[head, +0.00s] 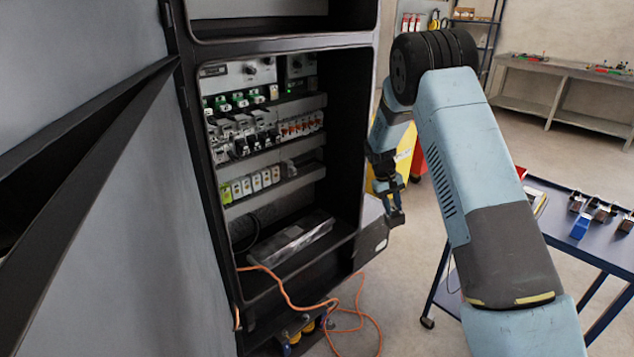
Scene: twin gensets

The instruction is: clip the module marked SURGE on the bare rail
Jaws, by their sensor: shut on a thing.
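My gripper (391,205) points down just outside the right edge of the open cabinet (345,140). It is shut on a small dark thing (396,218), too small to read any marking, so I cannot tell whether it is the SURGE module. Inside the cabinet, rows of modules sit one above another: green-and-black ones on top, grey and orange-marked ones (302,126) in the middle, and white and yellow-green ones (250,184) lowest. A bare rail is not clearly distinguishable; the right part of the lowest row is dark and partly shaded.
A blue table (554,200) at the right bears several small dark parts and a blue block (580,227). An orange cable (290,297) hangs from the cabinet to the floor. A grey box (292,240) lies on the cabinet bottom. The cabinet's right post (369,130) stands beside my gripper.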

